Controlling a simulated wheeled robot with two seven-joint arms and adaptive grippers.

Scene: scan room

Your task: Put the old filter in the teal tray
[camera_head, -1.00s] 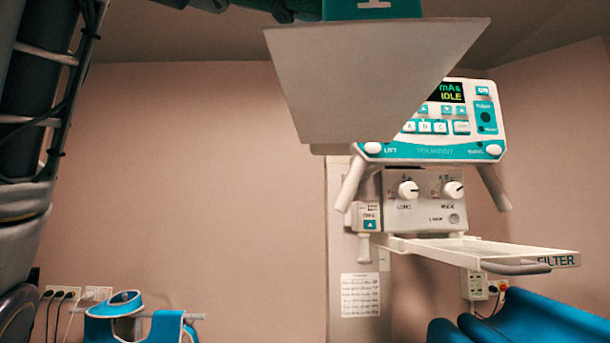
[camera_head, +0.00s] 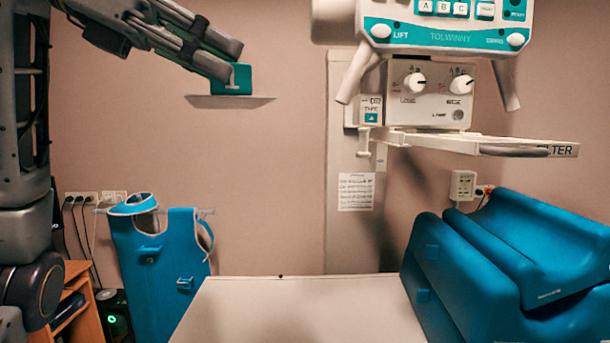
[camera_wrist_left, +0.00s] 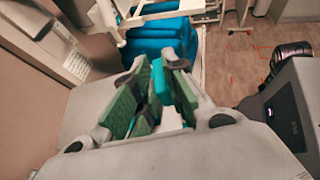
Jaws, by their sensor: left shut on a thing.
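My left gripper (camera_head: 238,66) is shut on the teal grip tab (camera_head: 241,80) of the old filter. The filter's thin grey plate (camera_head: 228,101) hangs below the tab, seen nearly edge-on, in the air in front of the pink wall. In the left wrist view, the green-padded fingers (camera_wrist_left: 160,88) close on the teal tab (camera_wrist_left: 162,82). No teal tray can be made out in these views. My right gripper is not in view.
An extended holder (camera_head: 480,144) marked FILTER projects below the control head (camera_head: 440,35). A pale table (camera_head: 300,305) stands at the bottom centre, with blue cushions (camera_head: 500,260) at right. A blue apron (camera_head: 160,250) hangs at left by a wooden shelf (camera_head: 78,285). Space around the filter is clear.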

